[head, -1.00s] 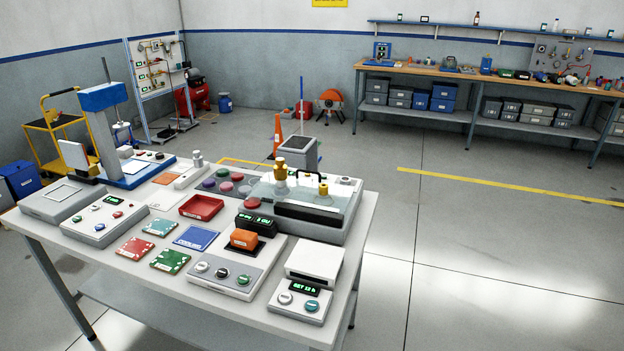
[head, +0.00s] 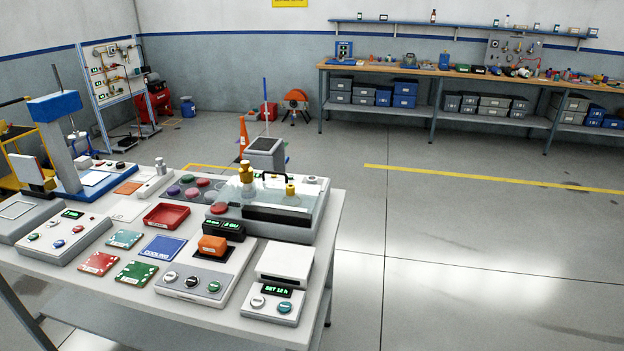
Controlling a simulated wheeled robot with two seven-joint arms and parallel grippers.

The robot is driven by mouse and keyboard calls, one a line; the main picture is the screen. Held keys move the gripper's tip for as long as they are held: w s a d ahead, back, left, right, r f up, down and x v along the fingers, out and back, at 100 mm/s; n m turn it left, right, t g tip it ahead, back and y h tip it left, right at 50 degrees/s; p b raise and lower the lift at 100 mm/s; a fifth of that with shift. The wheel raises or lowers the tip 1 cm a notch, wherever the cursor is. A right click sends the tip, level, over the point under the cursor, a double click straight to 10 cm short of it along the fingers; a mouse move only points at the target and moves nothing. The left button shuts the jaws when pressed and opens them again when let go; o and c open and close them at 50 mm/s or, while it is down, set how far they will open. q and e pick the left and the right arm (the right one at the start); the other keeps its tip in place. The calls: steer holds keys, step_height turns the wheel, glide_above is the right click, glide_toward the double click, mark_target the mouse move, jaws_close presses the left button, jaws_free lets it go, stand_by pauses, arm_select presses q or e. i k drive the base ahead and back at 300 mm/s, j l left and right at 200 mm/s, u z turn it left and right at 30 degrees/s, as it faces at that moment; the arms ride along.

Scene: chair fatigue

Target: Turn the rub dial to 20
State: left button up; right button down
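A grey-white control unit (head: 180,299) stands at the front middle of the table. It has a white-topped knob (head: 170,277), a dark knob (head: 191,282) and a green-topped knob (head: 214,287) in a row. An orange block (head: 212,245) sits on its back part, beside a black display (head: 224,229) with green characters too small to read surely. The knob labels are too small to read, so I cannot tell which one is the rub dial or its setting. Neither gripper is in view.
The white table (head: 322,250) also holds a small unit with a "SET 12 h" display (head: 276,291), a glass-lidded box (head: 285,205), a red tray (head: 167,216), colored sample cards (head: 136,273) and a blue press (head: 54,106). Open floor (head: 450,270) lies to the right.

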mark_target(311, 181)
steer(key=i+l+z, duration=0.15)
steer(key=i+l, duration=0.7)
steer(key=i, duration=0.1)
